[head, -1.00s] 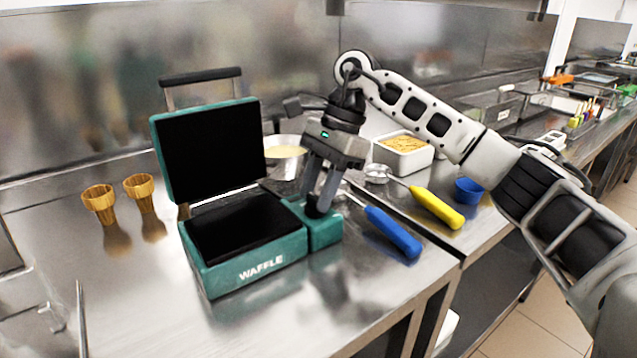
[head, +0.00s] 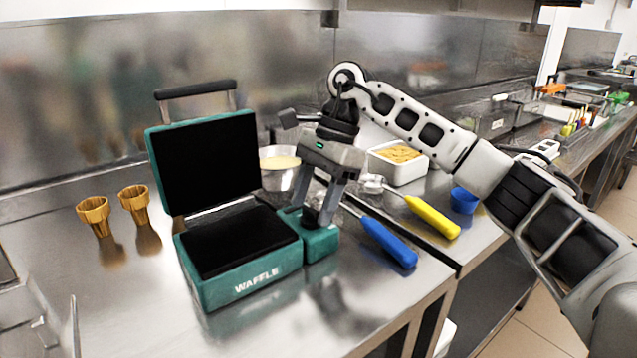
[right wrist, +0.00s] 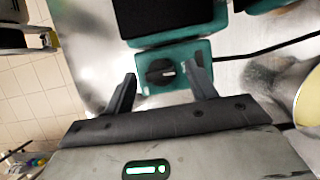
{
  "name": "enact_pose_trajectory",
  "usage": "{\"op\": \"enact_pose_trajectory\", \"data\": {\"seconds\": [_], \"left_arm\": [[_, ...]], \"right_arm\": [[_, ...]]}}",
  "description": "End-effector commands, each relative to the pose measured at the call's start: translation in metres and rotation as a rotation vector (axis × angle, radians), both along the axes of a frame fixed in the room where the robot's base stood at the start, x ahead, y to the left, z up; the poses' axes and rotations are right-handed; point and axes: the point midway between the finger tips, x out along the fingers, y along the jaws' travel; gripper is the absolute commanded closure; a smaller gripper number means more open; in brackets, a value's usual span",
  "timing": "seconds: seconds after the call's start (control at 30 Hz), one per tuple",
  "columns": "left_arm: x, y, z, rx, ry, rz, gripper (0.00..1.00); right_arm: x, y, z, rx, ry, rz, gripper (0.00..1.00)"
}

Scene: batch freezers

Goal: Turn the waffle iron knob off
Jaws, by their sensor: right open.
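The teal waffle iron (head: 240,262) stands on the steel counter with its lid (head: 203,160) raised. A teal side box (head: 321,243) sticks out at its right end. In the right wrist view the dark round knob (right wrist: 160,72) sits on top of this box, with a small light mark at its right side. My right gripper (head: 316,218) is over the box, pointing down, with its fingers apart. In the right wrist view its fingertips (right wrist: 161,76) are on either side of the knob; I cannot tell whether they touch it. My left gripper is out of view.
Two waffle cones (head: 94,215) stand left of the iron. A metal bowl of batter (head: 277,180) is behind it.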

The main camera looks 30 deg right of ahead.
Motion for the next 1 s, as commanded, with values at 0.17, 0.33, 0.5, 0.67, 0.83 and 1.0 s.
{"op": "enact_pose_trajectory", "data": {"seconds": [0.17,0.33,0.5,0.67,0.83,1.0], "left_arm": [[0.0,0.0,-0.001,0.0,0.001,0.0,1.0],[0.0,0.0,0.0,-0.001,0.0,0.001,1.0],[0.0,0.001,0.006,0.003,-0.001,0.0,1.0],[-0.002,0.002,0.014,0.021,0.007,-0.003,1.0],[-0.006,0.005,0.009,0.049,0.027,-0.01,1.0],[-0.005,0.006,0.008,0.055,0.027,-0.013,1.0]], "right_arm": [[0.002,-0.008,0.02,0.001,-0.005,-0.001,0.44],[0.004,-0.022,0.057,0.002,-0.005,-0.003,0.44],[0.007,-0.038,0.098,0.002,-0.004,-0.002,0.44],[0.008,-0.051,0.129,0.0,-0.003,-0.002,0.44],[0.009,-0.058,0.144,-0.001,-0.001,-0.001,0.44],[0.009,-0.06,0.147,0.001,-0.001,0.001,0.44]]}}
